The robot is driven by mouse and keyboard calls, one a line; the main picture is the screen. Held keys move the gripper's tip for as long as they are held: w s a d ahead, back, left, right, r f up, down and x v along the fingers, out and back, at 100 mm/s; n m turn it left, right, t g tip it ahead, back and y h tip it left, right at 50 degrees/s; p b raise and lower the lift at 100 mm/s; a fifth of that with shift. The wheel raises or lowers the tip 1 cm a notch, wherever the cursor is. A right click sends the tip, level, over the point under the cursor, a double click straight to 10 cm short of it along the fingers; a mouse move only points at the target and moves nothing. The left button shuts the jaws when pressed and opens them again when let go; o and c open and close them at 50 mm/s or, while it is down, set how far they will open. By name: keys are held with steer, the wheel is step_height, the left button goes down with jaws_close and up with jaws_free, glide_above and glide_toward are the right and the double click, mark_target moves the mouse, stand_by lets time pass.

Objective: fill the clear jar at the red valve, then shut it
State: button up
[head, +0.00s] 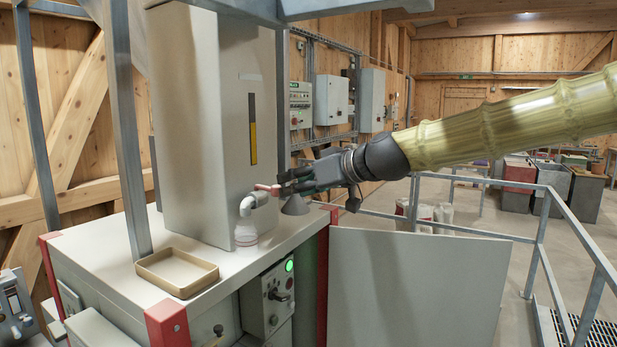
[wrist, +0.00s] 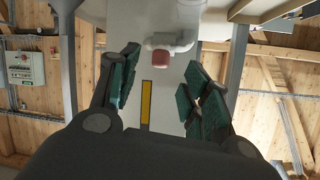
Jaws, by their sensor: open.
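The red valve handle (head: 265,187) sits on a pale elbow pipe (head: 250,203) at the front of the tall grey hopper. The clear jar (head: 246,238) stands upright on the machine's top beneath the spout; its contents are too small to make out. My gripper (head: 283,181) is open and comes in from the right, close to the handle.
A shallow tan tray (head: 178,271) lies on the machine's top, left of the jar. A grey funnel-shaped piece (head: 295,205) shows under my gripper. A steel post (head: 125,130) rises at left. A panel with a lit green light (head: 289,265) is on the front below.

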mark_target(267, 189)
steer(key=shift+p+x, duration=0.8)
steer(key=shift+x, duration=1.65)
jaws_close()
